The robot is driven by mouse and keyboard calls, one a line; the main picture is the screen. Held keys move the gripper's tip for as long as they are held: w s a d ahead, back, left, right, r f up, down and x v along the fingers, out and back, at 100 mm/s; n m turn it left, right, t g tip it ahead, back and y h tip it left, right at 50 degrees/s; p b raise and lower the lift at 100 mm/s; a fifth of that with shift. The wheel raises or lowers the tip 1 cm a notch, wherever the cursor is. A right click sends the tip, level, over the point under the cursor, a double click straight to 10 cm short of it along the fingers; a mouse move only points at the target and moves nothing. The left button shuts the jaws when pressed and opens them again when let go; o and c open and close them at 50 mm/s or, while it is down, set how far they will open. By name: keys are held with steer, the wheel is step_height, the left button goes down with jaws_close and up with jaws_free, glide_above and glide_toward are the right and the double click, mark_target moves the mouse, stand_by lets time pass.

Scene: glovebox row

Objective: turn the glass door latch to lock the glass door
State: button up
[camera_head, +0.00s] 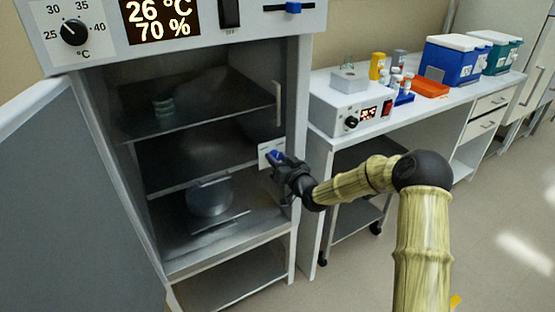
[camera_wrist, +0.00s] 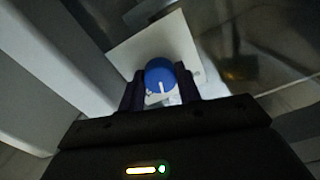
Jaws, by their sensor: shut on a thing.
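The glass door (camera_head: 225,120) covers the cabinet opening and looks closed; its edge gap is too small to judge. The latch is a round blue knob (camera_head: 275,155) on a white plate (camera_head: 264,148) at the door's right side. In the wrist view the blue knob (camera_wrist: 160,72) sits between my fingers, in front of the white plate (camera_wrist: 145,45). A white mark on the knob points down toward my gripper's palm. My gripper (camera_head: 280,163) is shut on the knob, and the wrist view shows a finger on each side of it (camera_wrist: 160,88).
A grey outer door (camera_head: 75,190) stands swung open at left. A vertical handle (camera_head: 277,103) is on the glass door above the latch. At right, a white bench (camera_head: 450,98) holds a heater box (camera_head: 350,105), bottles and coolers. Floor is open at lower right.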

steer(key=m, duration=0.6)
stand_by(0.4)
steer(key=o, duration=1)
steer(key=shift+c, duration=0.2)
steer(key=p+v, duration=0.1)
steer(key=v, duration=1.6)
steer(key=shift+s+d, duration=0.2)
steer(key=shift+d, duration=0.05)
